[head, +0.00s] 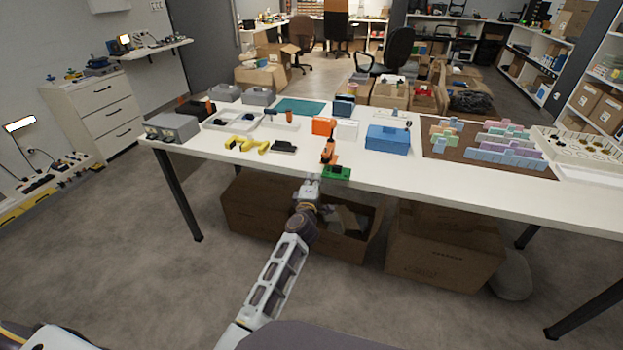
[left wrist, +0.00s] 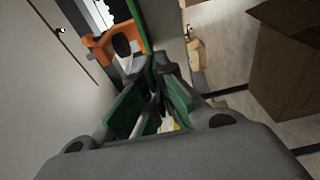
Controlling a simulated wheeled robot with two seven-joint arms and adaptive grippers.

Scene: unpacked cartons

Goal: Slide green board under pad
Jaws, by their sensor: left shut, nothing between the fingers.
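The green board (head: 338,173) lies at the front edge of the white table, just in front of an orange and black clamp-like fixture (head: 328,150). In the left wrist view the board (left wrist: 140,22) shows as a thin green strip beyond the fingertips, with the orange part of the fixture (left wrist: 100,46) to its left. I cannot make out the pad clearly. My left gripper (head: 313,181) is at the table's front edge, close to the left of the board. In the wrist view its fingertips (left wrist: 163,66) are together and empty; I cannot tell whether they touch the board. My right gripper is not in view.
A blue box (head: 388,138) stands right of the fixture, an orange block (head: 324,126) behind it. Yellow parts (head: 246,144) and a dark item (head: 284,147) lie to the left. Open cartons (head: 345,235) stand under the table. The table front between board and right end is clear.

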